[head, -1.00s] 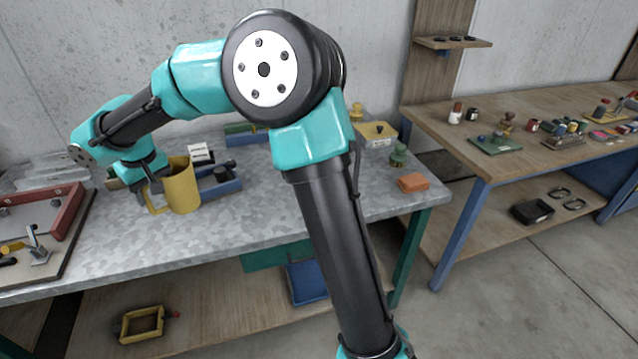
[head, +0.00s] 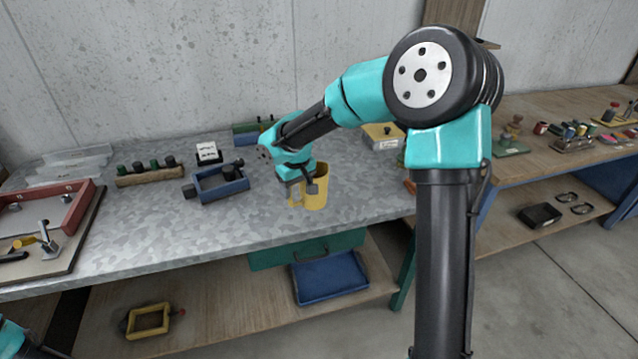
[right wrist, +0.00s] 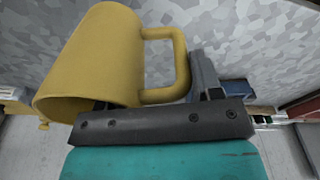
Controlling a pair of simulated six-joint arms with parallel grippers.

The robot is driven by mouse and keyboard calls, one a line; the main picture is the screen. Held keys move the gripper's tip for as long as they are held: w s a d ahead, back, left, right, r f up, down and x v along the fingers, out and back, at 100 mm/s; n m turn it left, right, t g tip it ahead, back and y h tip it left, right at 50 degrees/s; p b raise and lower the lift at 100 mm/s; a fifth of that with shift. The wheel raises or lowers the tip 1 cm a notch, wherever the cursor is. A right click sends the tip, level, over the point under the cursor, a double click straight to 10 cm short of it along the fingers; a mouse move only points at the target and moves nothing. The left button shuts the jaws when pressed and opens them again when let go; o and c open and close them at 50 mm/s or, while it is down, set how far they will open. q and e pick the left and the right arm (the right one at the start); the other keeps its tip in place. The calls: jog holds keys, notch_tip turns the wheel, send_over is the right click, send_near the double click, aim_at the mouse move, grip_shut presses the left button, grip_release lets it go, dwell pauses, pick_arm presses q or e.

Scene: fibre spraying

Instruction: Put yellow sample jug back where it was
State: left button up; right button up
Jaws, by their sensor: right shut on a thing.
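The yellow jug (head: 317,190) is near the middle of the grey metal table, towards its front edge. My right gripper (head: 301,188) is shut on it, at its left side in the head view. In the right wrist view the jug (right wrist: 90,62) fills the left part and its handle points right, by the finger of my right gripper (right wrist: 190,88). The jug looks about upright in the head view. I cannot tell whether its base touches the table. My left gripper is not in view; only a bit of my left arm shows at the lower left.
A blue frame-like holder (head: 222,188) and a rack of dark-topped bottles (head: 146,176) stand left of the jug. A yellow box (head: 383,136) is behind it on the right. A red-sided tray (head: 62,222) lies far left. The table (head: 150,235) has clear room between.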

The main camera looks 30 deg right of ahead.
jog(key=w+d, duration=0.3)
jog(key=w, duration=0.4)
jog(key=w+d+f, duration=0.1)
jog(key=w+d, duration=0.3)
jog(key=w, duration=0.3)
jog(key=shift+d+f, duration=0.25)
jog(key=shift+w, duration=0.1)
jog(key=shift+f, duration=1.75)
jog(key=shift+f, duration=0.15)
jog(key=o, duration=1.4)
